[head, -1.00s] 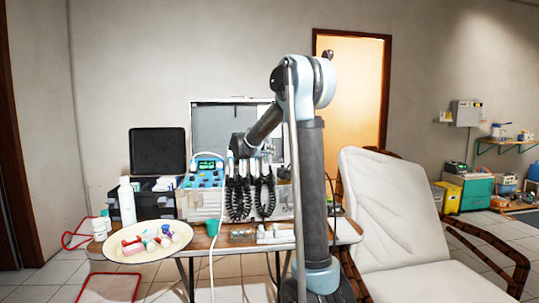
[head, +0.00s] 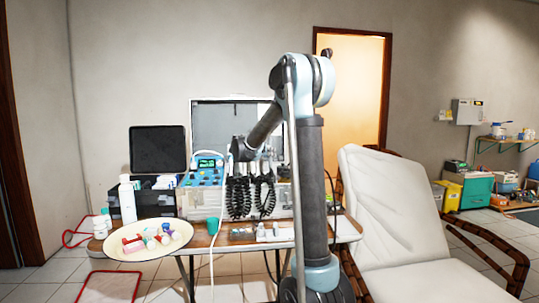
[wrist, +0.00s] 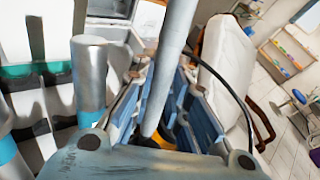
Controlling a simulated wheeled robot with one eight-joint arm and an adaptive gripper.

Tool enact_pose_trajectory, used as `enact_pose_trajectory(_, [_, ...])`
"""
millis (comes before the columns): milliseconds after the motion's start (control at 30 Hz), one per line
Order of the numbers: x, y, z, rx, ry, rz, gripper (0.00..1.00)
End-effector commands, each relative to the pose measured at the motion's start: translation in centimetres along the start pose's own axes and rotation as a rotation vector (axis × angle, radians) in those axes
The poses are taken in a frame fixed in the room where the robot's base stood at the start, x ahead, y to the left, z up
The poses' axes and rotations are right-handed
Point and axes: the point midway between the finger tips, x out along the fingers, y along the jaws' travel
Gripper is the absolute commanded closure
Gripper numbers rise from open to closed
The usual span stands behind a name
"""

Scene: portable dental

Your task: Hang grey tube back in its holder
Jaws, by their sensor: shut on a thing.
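A grey tube (wrist: 172,62) runs slantwise between the two fingers of my gripper (wrist: 160,100) in the wrist view, and the gripper is shut on it. Another grey cylinder (wrist: 90,72) with a blue band stands just left of the fingers, apart from the held tube. In the head view my gripper (head: 242,152) is at the front of the dental unit (head: 205,178), above black coiled hoses (head: 238,196). The held tube cannot be made out clearly there. The holder slots are small and partly hidden by my arm, so I cannot tell which is free.
Small containers (head: 268,231) stand in front of the unit. A white reclining chair (head: 385,205) is on the right.

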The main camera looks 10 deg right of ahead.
Motion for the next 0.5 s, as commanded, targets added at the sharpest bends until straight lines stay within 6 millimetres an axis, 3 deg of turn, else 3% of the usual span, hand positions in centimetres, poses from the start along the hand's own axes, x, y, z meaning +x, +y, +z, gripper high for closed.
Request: enact_pose_trajectory(500, [0.0, 0.0, -2.1, 0.000, 0.000, 0.000, 1.00])
